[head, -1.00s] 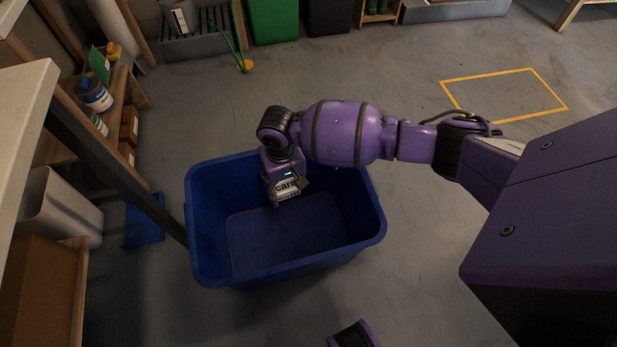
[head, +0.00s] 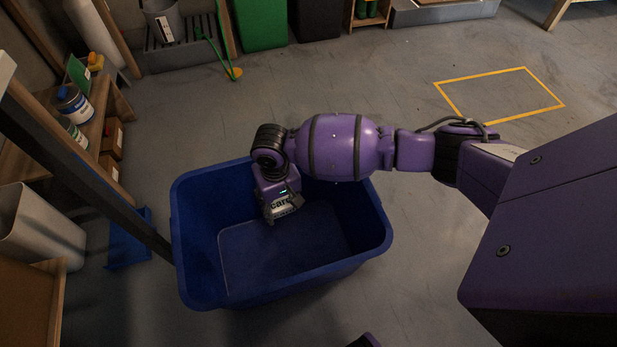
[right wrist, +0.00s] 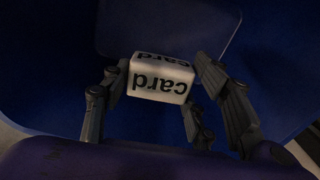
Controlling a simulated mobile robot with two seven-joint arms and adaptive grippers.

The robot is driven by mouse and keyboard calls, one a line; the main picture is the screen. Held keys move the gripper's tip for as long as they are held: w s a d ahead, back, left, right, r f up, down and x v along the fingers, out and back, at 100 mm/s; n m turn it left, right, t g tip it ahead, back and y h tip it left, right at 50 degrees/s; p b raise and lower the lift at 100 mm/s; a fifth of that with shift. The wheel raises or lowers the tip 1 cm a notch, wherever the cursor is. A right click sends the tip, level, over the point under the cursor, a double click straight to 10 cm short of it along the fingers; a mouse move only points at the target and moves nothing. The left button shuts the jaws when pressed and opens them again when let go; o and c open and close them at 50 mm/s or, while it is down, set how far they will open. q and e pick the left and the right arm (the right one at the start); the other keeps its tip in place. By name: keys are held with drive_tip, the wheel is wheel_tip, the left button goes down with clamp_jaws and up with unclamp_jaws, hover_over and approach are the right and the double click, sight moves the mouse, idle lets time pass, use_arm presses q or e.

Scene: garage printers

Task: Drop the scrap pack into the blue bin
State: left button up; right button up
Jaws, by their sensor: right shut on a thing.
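The blue bin (head: 200,288) stands on the floor, open at the top and empty as far as its visible floor shows. My right gripper (head: 284,212) points down inside the bin's opening, near its back wall. It is shut on the scrap pack (head: 283,206), a small white block with "card" printed in black. In the right wrist view the pack (right wrist: 160,80) sits between the fingers of my right gripper (right wrist: 158,95), with the blue bin wall (right wrist: 60,70) behind it. The pack appears above the bin's floor. My left gripper is not in view.
A wooden shelf (head: 122,165) with cans and boxes stands at the left, with a dark post beside the bin. A grey waste bin (head: 40,228) is at the lower left. Green and black bins (head: 262,25) stand at the back. The floor at right is clear.

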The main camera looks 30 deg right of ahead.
drive_tip(key=o, duration=1)
drive_tip(key=shift+r, duration=0.1)
wheel_tip(320, 180, up, 12)
drive_tip(key=shift+w+r, duration=0.1)
